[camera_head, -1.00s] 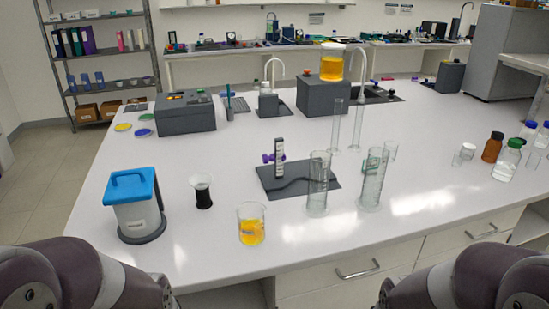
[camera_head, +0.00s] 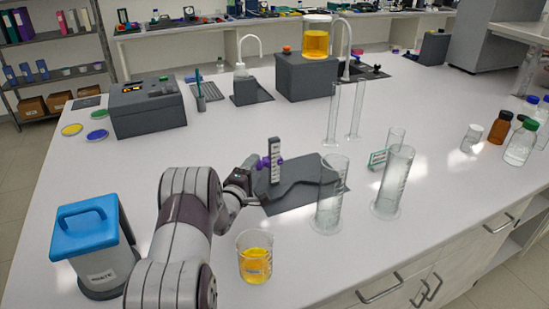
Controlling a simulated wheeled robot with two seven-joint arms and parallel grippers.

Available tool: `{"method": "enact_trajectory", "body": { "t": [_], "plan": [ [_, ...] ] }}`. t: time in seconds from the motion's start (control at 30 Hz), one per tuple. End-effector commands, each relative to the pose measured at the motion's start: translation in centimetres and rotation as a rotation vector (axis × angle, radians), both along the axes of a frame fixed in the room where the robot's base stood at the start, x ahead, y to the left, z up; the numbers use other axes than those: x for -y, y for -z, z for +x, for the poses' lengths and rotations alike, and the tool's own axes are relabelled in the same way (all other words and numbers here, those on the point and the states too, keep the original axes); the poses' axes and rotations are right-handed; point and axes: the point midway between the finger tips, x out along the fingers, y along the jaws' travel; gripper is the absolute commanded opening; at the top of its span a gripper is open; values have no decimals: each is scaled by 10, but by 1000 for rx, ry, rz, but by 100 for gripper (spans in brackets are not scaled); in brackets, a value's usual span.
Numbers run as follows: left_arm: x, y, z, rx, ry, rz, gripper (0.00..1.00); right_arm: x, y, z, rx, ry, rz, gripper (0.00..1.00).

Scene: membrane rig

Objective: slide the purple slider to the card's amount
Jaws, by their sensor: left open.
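The purple slider (camera_head: 264,162) sits on an upright white scale post (camera_head: 275,160) with dark marks, which stands on a dark grey base plate (camera_head: 305,190). My left gripper (camera_head: 254,166) is open at the left side of the post, close to the slider; the arm partly hides the jaws, and I cannot tell whether they touch it. A small green-edged card (camera_head: 378,159) stands to the right, partly behind a glass cylinder; its writing is too small to read. My right gripper is out of view.
Tall glass cylinders (camera_head: 331,195) (camera_head: 394,182) stand right of the plate. A beaker of yellow liquid (camera_head: 254,262) stands in front. A blue-lidded waste bin (camera_head: 92,245) is at the left. A grey instrument (camera_head: 147,108) is at the back left.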

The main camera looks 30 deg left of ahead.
Motion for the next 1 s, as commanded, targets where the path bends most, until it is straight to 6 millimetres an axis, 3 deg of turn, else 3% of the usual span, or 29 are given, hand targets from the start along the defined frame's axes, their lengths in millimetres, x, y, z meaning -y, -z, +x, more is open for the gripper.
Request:
{"method": "enact_trajectory", "body": {
  "t": [0.1,0.23,0.57,0.77,0.9,1.0],
  "plan": [
    [-1,-1,25,-1,2,2,64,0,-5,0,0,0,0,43],
    [-2,-1,43,-2,1,2,64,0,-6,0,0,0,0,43],
    [-3,0,51,-3,0,2,64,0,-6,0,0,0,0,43],
    [-3,-1,51,-3,0,3,0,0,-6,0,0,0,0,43],
    [-3,2,51,-3,0,3,0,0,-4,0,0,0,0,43],
    [-3,16,51,-3,-1,3,0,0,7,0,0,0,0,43]
  ]
}}
